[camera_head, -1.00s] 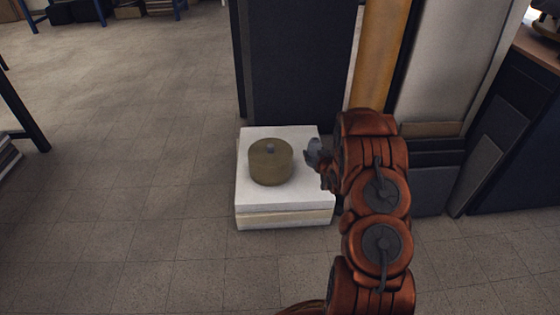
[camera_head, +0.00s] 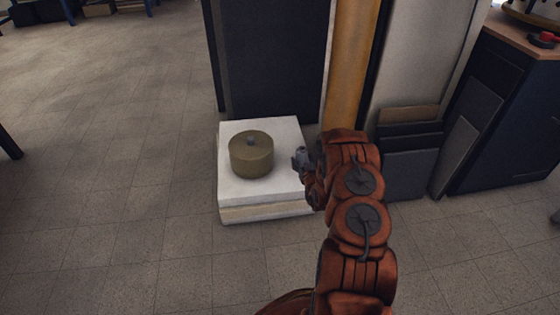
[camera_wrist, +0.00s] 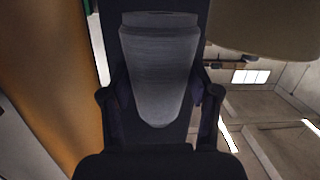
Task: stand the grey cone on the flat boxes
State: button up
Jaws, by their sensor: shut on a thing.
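My gripper (camera_wrist: 161,95) is shut on the grey cone (camera_wrist: 158,65), with a finger on each side of it in the wrist view. The cone's broad end is at the top of that picture and its narrow end lower down. In the head view the cone (camera_head: 300,158) is small, at the tip of my arm, by the right edge of the flat boxes (camera_head: 240,205). It looks raised above them, but I cannot tell how high. The flat boxes are a low, pale stack on the floor.
A round olive tin (camera_head: 251,160) with a grey knob stands on the flat boxes, left of the cone. Dark panels (camera_head: 270,60) and an ochre roll (camera_head: 350,60) stand behind. A dark cabinet (camera_head: 510,120) is at right.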

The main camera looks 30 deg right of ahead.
jog(key=w+a+f+b, duration=0.1)
jog(key=w, duration=0.2)
jog(key=w+a+f+b, duration=0.1)
jog(key=w+f, duration=0.1)
jog(key=w, duration=0.1)
jog(key=w+a+f+b, duration=0.1)
jog(key=w+b, duration=0.1)
jog(key=shift+w+a+f, duration=0.15)
jog(key=shift+w+a, duration=0.2)
jog(key=shift+w, duration=0.05)
jog(key=shift+s+a+f, duration=0.1)
jog(key=shift+f, duration=0.55)
jog(key=o, duration=1)
jog(key=shift+f, duration=0.1)
